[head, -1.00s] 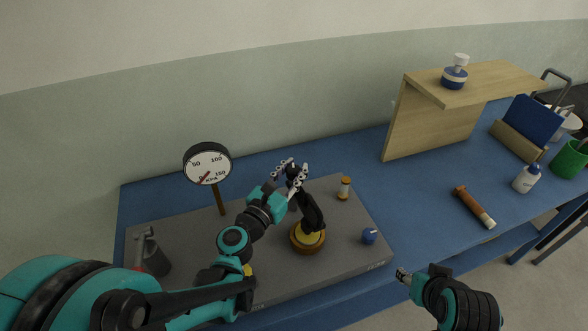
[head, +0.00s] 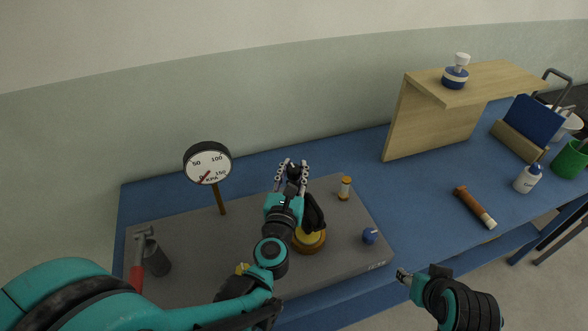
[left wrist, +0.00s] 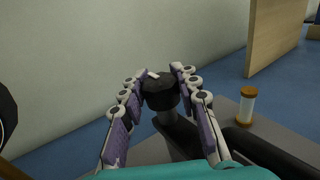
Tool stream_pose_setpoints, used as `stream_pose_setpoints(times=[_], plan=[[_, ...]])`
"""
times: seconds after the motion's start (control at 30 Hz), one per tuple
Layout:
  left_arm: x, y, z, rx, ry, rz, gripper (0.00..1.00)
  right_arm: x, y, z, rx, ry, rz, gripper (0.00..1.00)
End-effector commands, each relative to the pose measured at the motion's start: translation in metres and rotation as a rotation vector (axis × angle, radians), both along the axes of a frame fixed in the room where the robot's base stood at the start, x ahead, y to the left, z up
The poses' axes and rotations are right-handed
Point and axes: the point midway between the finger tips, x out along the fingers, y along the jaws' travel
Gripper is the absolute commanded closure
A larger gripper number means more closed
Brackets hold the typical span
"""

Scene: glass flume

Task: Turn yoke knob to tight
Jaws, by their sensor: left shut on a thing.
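In the head view my left gripper (head: 291,176) is shut on this knob at the top of the black yoke (head: 314,212), which rises from a round brass-coloured base (head: 310,241) on a grey board. My left arm hides part of the base. My right gripper (head: 404,275) is beyond the board's right corner, apart from everything; its finger gap is too small to judge.
A dial gauge (head: 208,163) stands behind on the grey board (head: 190,225). A small amber-capped vial (head: 345,188) and a blue knob (head: 369,236) are on the right of the board.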

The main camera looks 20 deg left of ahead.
Motion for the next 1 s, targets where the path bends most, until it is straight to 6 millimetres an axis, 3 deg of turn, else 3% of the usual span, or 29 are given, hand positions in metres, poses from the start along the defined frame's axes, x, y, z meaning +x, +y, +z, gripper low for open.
stream_pose_setpoints(times=[0.1, 0.13, 0.2, 0.63, 1.0], plan=[[0.0001, -0.0001, -0.0001, 0.0, 0.0, -0.001, 0.99, 0.0, 0.0, 0.0, 0.0, 0.0, 0.0, 0.54], [0.0001, -0.0001, -0.0001, 0.0, 0.0, -0.001, 0.62, 0.0, 0.0, 0.0, 0.0, 0.0, 0.0, 0.54], [0.0002, -0.0001, 0.0, 0.0, 0.0, -0.001, 0.47, 0.0, 0.0, 0.0, 0.0, 0.0, 0.0, 0.54], [-0.0003, 0.0008, -0.0001, 0.0, 0.0, -0.023, 0.47, 0.0, 0.0, 0.0004, 0.0, 0.0, 0.0, 0.54], [0.0006, 0.003, 0.0002, 0.0, 0.0, -0.228, 0.47, 0.0, 0.0, 0.0024, 0.0, 0.0, 0.0, 0.54]])
